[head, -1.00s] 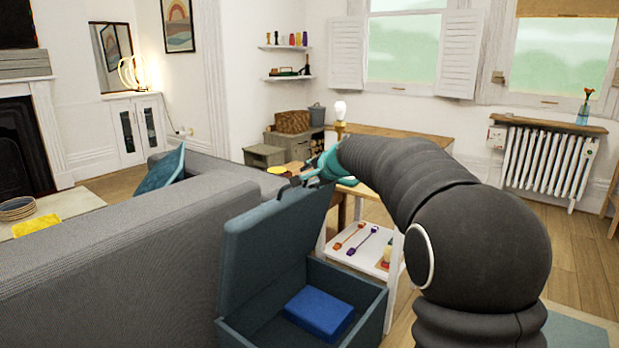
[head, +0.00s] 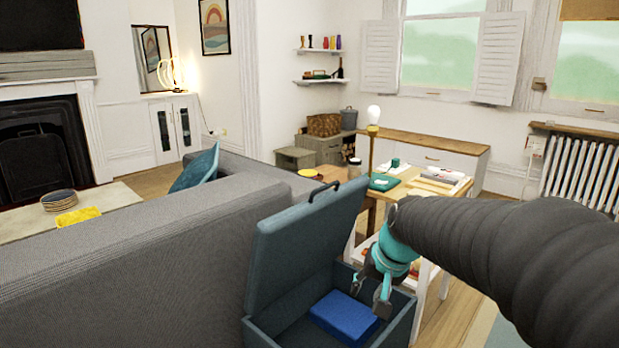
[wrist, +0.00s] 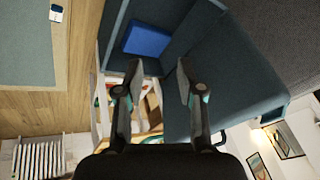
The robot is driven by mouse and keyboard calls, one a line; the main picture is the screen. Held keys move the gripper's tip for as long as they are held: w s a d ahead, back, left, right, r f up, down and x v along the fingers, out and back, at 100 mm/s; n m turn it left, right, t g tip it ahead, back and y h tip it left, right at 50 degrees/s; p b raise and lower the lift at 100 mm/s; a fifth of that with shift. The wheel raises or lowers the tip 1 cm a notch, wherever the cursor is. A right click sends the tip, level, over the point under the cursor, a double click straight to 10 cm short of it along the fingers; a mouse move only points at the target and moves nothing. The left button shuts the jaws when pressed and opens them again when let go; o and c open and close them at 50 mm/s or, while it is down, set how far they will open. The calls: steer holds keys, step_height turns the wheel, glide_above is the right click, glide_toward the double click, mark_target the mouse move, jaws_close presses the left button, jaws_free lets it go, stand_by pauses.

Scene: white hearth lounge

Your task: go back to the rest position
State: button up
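A grey sofa (head: 150,265) stands left of the chest. A wooden table (head: 410,195) with a lamp (head: 374,130), books and a green item is behind my arm. A white radiator (head: 585,175) is at the right. Wooden floor (wrist: 60,100) is clear beside the chest.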

steer(key=s+d+n+h, duration=0.1)
steer(key=s+d, duration=0.1)
steer(key=s, duration=0.9)
steer(key=s+d+n+t+h, duration=0.1)
steer(key=s+d, duration=0.1)
steer(key=s, duration=0.9)
